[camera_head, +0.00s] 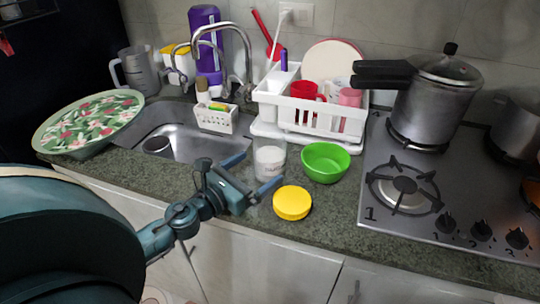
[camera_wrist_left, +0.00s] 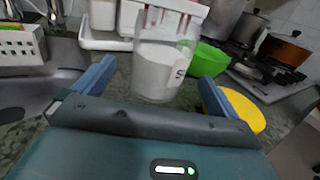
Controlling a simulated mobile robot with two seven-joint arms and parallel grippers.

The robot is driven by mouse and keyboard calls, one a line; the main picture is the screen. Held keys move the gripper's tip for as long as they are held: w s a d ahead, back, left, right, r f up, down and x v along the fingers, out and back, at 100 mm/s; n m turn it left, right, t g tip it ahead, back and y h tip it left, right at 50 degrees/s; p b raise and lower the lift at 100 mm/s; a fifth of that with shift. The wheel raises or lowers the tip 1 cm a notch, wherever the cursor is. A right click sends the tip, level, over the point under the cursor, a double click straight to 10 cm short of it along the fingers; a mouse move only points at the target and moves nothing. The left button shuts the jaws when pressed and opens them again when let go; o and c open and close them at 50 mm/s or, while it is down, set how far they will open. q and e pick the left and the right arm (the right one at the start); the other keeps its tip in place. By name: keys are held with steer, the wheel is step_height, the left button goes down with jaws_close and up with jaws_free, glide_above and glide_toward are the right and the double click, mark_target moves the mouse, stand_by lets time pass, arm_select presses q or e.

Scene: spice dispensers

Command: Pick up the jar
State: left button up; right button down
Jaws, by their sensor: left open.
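The jar (camera_head: 270,160) is clear, holds white contents and stands upright on the counter between the sink and the green bowl. In the left wrist view the jar (camera_wrist_left: 163,70) is straight ahead, beyond the space between my fingers, with part of a dark label on its right side. A yellow round lid (camera_head: 292,203) lies on the counter in front of it. My left gripper (camera_head: 252,175) is open and empty, close to the jar on its near side; its fingers also show in the left wrist view (camera_wrist_left: 152,82). My right gripper is not in view.
A green bowl (camera_head: 326,162) stands just right of the jar. Behind it is a white dish rack (camera_head: 310,118) with red cups. The sink (camera_head: 180,130) is at left, with a small white caddy (camera_head: 216,118). A stove (camera_head: 450,195) with a pressure cooker (camera_head: 430,100) is at right.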

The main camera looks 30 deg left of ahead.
mark_target(269, 158)
arm_select(q)
steer(key=w, duration=0.1)
steer(key=w+p, duration=0.1)
steer(key=w, duration=0.2)
steer(key=shift+w+d+r, duration=0.1)
steer(key=shift+w+d, duration=0.05)
steer(key=shift+d, duration=0.25)
steer(key=shift+w+d, duration=0.15)
steer(key=shift+w, duration=0.3)
steer(key=shift+c, duration=0.5)
steer(key=c, duration=1.4)
steer(key=shift+c, duration=0.2)
steer(key=shift+r, duration=0.15)
